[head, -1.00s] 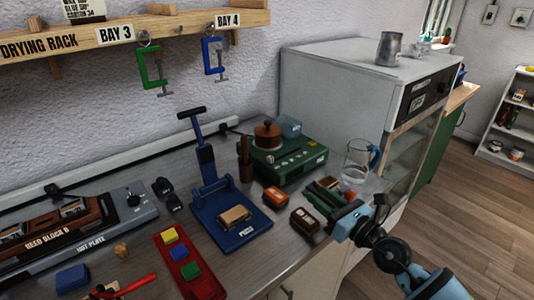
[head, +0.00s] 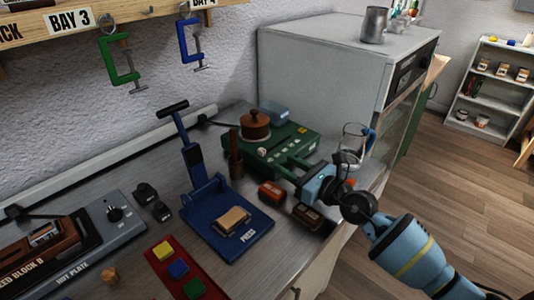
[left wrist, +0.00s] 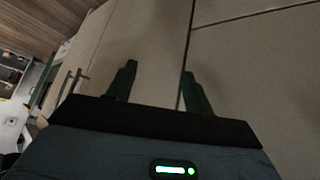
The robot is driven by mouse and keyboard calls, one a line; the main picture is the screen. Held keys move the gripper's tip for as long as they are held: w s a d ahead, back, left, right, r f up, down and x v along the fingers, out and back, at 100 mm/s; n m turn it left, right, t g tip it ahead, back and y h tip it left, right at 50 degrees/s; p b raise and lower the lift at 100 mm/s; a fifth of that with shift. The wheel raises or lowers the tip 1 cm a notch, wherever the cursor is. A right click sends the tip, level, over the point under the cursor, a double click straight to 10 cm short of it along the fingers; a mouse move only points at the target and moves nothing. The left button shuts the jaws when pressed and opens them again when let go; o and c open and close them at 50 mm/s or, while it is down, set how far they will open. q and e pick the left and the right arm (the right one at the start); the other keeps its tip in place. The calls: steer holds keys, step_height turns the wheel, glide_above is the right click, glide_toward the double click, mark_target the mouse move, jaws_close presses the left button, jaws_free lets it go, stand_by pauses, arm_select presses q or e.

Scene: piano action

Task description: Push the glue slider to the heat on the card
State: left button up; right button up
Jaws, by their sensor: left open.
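The glue slider appears to be the small pale knob (head: 262,152) on the front of the green glue heater (head: 255,163); its setting is too small to read. A brown lidded pot (head: 255,125) sits on the heater. My right gripper (head: 283,163) is at the heater's right front corner, its dark green fingers apart and pointing left toward the front panel. I cannot tell whether they touch it. My left gripper (left wrist: 158,70) is open and empty in the left wrist view, facing a pale cabinet front. The card is not in the head view now.
A blue press (head: 235,225) stands left of the heater. A red block (head: 272,192) and a brown block (head: 307,216) lie close below my right gripper. A glass jug (head: 354,145) stands right of it. A large grey oven (head: 330,75) is behind.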

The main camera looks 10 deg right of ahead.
mark_target(264, 152)
steer(key=b+x, duration=0.1)
steer(key=x, duration=0.6)
steer(key=shift+w+a, duration=0.15)
steer(key=shift+a, duration=0.05)
steer(key=shift+c, duration=0.2)
jaws_close()
